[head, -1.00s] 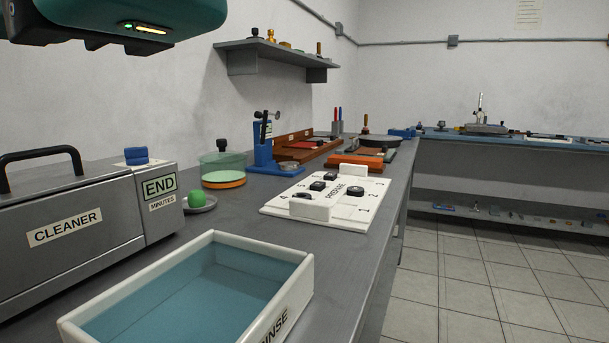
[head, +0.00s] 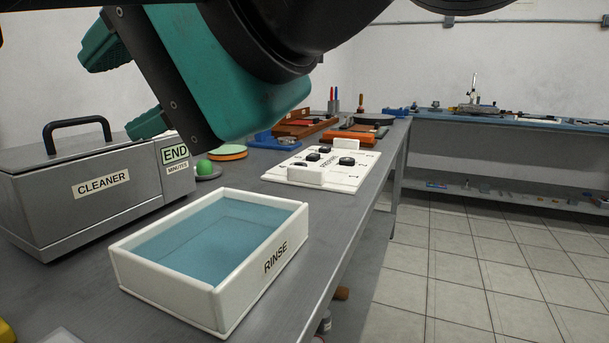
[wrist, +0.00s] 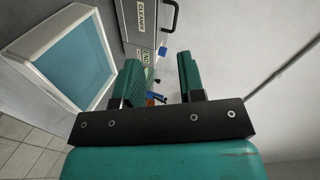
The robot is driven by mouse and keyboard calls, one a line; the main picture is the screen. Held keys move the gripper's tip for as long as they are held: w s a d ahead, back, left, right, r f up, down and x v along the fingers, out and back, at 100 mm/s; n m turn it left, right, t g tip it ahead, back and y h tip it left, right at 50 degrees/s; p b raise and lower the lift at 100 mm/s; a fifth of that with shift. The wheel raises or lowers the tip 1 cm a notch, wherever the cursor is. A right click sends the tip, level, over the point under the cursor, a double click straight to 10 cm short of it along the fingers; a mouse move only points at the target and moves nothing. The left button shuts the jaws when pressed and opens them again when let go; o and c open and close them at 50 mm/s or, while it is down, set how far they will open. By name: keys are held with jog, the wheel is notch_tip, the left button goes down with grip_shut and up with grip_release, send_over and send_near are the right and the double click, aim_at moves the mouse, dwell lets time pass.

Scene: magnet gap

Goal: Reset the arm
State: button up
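My gripper (head: 124,88) is raised above the bench at the upper left of the head view, in front of the cleaner. Its two green fingers stand well apart with nothing between them. The wrist view also shows the gripper (wrist: 160,80) open and empty. My wrist and arm cross the top of the head view and hide part of the wall and bench behind.
The grey cleaner (head: 60,205) with a black handle stands at the left. A white rinse tray (head: 262,268) of blue liquid is in front of it. A white board with black knobs (head: 318,178) lies beyond. Floor (head: 470,275) at the right is clear.

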jog(key=w+d+f+n+g+h, duration=0.1)
jog(key=w+d+f+n+h, duration=0.15)
jog(key=d+f, duration=0.5)
jog(key=w+d+f+n+g+h, duration=0.1)
jog(key=w+d+f+n+h, duration=0.15)
jog(key=d+f, duration=0.45)
jog(key=s+d+f+n+g+h, duration=0.35)
jog(key=s+d+f, duration=0.25)
jog(key=d+f, duration=0.4)
notch_tip(320, 180, down, 11)
jog(key=g+b, duration=0.1)
jog(key=b, duration=0.9)
notch_tip(320, 180, up, 38)
jog(key=p, duration=3.7)
jog(key=shift+s+d+f+n, duration=0.15)
jog(key=shift+s+n, duration=0.05)
jog(key=shift+n, duration=0.25)
